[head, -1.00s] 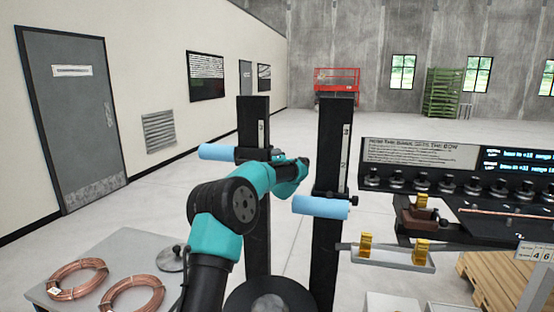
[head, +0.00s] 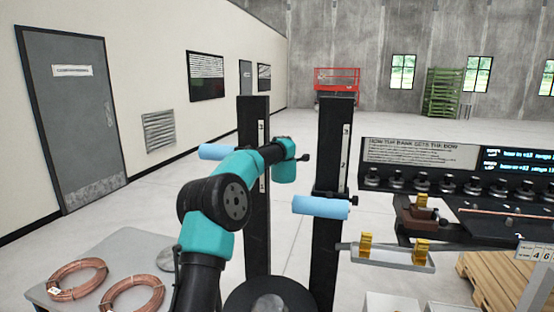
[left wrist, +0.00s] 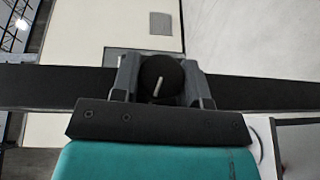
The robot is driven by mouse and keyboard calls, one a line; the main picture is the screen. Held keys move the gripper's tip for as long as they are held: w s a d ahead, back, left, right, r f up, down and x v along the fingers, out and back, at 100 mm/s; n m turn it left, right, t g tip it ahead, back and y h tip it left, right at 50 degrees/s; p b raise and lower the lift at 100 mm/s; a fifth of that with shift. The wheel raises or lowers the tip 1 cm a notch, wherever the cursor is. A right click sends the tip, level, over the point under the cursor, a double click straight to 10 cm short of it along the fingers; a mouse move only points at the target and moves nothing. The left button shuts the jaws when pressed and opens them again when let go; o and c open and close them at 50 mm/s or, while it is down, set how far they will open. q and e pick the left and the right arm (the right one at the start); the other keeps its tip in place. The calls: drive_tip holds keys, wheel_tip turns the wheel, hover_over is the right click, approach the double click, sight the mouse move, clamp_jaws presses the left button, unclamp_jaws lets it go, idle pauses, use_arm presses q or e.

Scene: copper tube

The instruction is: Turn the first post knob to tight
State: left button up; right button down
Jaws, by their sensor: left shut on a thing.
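The first post knob (left wrist: 150,72) is a round black knob with a white pointer line, seen face-on in the left wrist view. The line runs nearly up the picture with a slight tilt. My left gripper (left wrist: 160,88) is shut on it, with a grey finger on each side. The dark post (left wrist: 60,88) crosses behind the knob. In the head view my teal and black left arm reaches up in front of the left post (head: 254,112); the knob is not distinguishable there. The right post (head: 335,125) stands apart. My right gripper is not in view.
Blue rollers (head: 320,207) stick out from the posts. A grey table (head: 110,253) at lower left holds copper coils (head: 77,278). At right are a tray with yellow blocks (head: 365,244) and a bench with a row of black knobs (head: 420,183).

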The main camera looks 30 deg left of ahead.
use_arm(q)
drive_tip(key=shift+r+m+g+h, duration=0.3)
drive_tip(key=shift+g+h, duration=0.1)
drive_tip(key=shift+g, duration=0.4)
drive_tip(key=shift+g+h, duration=0.3)
drive_tip(key=shift+h, duration=0.1)
drive_tip(key=o, duration=0.7)
drive_tip(key=shift+c, duration=0.2)
drive_tip(key=shift+o, duration=1.4)
drive_tip(key=shift+f, duration=0.15)
drive_tip(key=v, duration=1.7)
drive_tip(key=shift+d+r, duration=0.15)
drive_tip(key=shift+r, duration=0.05)
